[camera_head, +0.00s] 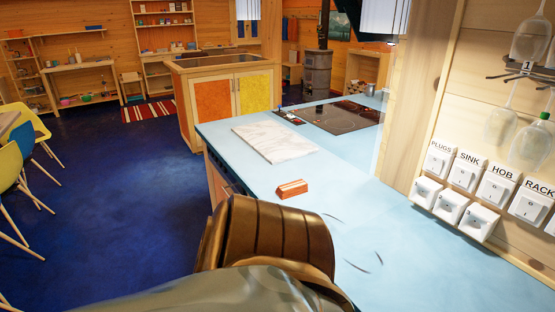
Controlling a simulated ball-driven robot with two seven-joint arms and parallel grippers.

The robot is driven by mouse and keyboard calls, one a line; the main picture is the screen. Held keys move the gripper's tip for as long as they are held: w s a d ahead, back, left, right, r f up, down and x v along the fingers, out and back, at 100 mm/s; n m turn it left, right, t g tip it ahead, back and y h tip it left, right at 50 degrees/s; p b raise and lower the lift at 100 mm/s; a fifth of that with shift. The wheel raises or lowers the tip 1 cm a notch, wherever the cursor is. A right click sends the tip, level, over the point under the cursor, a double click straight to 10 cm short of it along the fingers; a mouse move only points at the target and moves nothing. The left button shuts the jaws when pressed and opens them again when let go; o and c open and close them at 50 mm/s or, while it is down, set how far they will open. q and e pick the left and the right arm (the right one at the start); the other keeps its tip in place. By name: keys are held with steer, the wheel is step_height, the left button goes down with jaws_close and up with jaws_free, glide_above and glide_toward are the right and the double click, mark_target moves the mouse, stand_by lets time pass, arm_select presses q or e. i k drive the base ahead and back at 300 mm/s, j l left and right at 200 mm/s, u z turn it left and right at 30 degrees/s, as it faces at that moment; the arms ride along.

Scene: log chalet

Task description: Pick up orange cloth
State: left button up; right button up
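A small orange-brown, block-shaped item (291,188) lies on the light blue counter (355,205), just in front of a white marble board (274,142). It is the only small orange thing on this counter; I cannot tell whether it is folded cloth. A large bronze-brown and grey part of my own arm fills the bottom middle, in front of the counter, and hides its near edge. No gripper fingers show clearly, so both grippers are out of view. Thin dark curved marks show over the counter to the right of my arm; I cannot tell what they are.
A black hob (340,116) is set in the counter's far part. Labelled switches (463,172) and hanging glasses (531,142) are on the right wall. A cabinet with orange and yellow doors (232,97) stands beyond.

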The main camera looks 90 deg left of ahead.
mark_target(294, 188)
steer(key=u, duration=2.7)
steer(key=i+j, duration=0.15)
steer(key=j, duration=0.2)
